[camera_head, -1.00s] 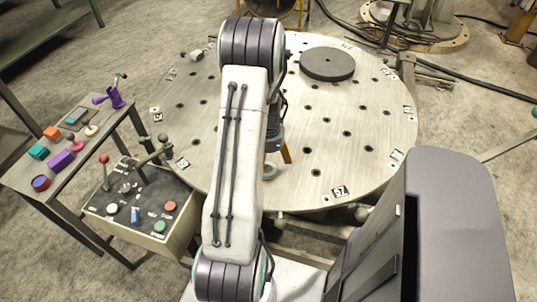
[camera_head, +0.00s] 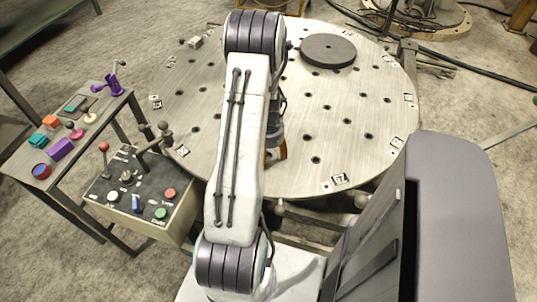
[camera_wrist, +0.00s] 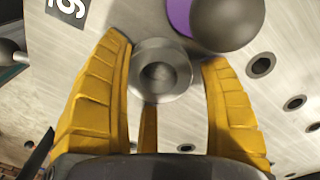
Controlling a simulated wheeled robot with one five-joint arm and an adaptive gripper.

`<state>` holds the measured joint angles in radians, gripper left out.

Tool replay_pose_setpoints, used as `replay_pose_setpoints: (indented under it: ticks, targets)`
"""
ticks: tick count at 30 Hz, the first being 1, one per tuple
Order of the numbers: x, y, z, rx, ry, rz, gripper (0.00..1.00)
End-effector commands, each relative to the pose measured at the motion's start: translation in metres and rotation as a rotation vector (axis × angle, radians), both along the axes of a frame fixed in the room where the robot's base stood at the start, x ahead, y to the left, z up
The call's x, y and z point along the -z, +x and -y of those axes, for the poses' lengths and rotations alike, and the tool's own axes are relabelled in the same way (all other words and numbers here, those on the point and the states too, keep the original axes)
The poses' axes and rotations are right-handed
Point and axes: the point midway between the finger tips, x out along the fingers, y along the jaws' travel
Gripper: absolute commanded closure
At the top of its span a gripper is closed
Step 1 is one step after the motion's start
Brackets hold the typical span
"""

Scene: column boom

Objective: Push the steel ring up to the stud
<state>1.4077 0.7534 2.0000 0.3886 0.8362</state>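The steel ring (camera_wrist: 137,84) lies flat on the round metal table between my yellow fingers in the wrist view. Its middle is dark. My gripper (camera_wrist: 172,70) is open, with a finger on each side of the ring and a third finger below it in the picture. The left finger is very close to the ring; I cannot tell whether they touch. A dark grey ball (camera_wrist: 228,22) on a purple base stands just up and right of the ring; I cannot tell whether it is the stud. In the head view my gripper (camera_head: 279,152) is mostly behind my arm, and the ring is hidden.
The round table (camera_head: 225,160) has many dark holes and numbered labels. A dark disc (camera_head: 328,50) lies at its far side. A control box (camera_head: 140,200) with levers and a side table (camera_head: 28,175) with coloured pieces stand to the left. The table's right part is clear.

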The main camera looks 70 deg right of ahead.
Motion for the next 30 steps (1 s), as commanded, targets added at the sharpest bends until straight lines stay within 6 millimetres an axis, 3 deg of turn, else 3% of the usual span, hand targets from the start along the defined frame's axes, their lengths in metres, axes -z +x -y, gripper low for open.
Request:
replay_pose_setpoints:
  ticks: [16, 17, 26, 30]
  targets:
    - [-0.0002, 0.0, 0.0001, 0.0, 0.0, 0.0, 0.8]
    - [-0.0002, 0.0, 0.0001, 0.0, 0.0, 0.0, 0.43]
    - [-0.0001, 0.0, 0.0001, 0.0, 0.0, 0.0, 0.17]
    - [-0.0001, 0.0, 0.0001, 0.0, 0.0, 0.0, 0.17]
